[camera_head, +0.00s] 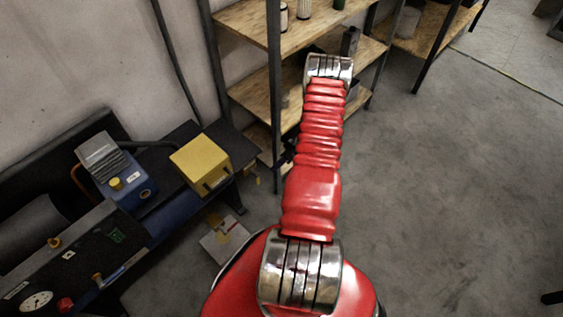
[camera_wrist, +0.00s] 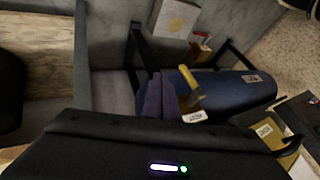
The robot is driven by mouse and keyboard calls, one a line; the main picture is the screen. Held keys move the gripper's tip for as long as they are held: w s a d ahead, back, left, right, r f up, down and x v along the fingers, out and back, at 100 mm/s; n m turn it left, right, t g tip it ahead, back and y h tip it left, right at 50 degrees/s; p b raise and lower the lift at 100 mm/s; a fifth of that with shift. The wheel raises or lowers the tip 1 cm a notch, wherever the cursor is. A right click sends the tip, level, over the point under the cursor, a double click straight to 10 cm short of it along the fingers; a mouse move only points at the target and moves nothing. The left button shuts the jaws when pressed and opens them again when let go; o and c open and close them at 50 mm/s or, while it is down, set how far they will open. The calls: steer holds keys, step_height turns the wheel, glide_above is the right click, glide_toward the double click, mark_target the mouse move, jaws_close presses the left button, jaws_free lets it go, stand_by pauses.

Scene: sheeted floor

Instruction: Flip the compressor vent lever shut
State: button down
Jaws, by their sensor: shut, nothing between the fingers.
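The compressor stands at the left in the head view, with a blue tank (camera_head: 160,222). In the wrist view the blue tank (camera_wrist: 235,88) lies across the right half, and a yellow lever (camera_wrist: 190,80) stands out at its near end, tilted, above a white label (camera_wrist: 194,117). My gripper's dark body (camera_wrist: 150,145) fills the bottom of the wrist view, with a small light on it. It is shut and empty, and its fingertips are not clearly seen. The lever lies beyond it, apart from it in the picture. In the head view my arm hides the gripper's end.
A yellow box (camera_head: 200,163) and a blue pump (camera_head: 122,182) sit on top of the compressor. A gauge (camera_head: 37,301) is on its front panel. Wooden shelves (camera_head: 255,92) stand close behind my arm. A paper sheet (camera_wrist: 175,17) lies on the floor. Open floor (camera_head: 470,190) is at the right.

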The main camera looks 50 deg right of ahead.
steer(key=w+a+f, duration=0.1)
steer(key=a+f, duration=0.1)
steer(key=a, duration=0.3)
steer(key=shift+w+a+f, duration=0.15)
steer(key=shift+w+f, duration=0.05)
steer(key=shift+w, duration=0.15)
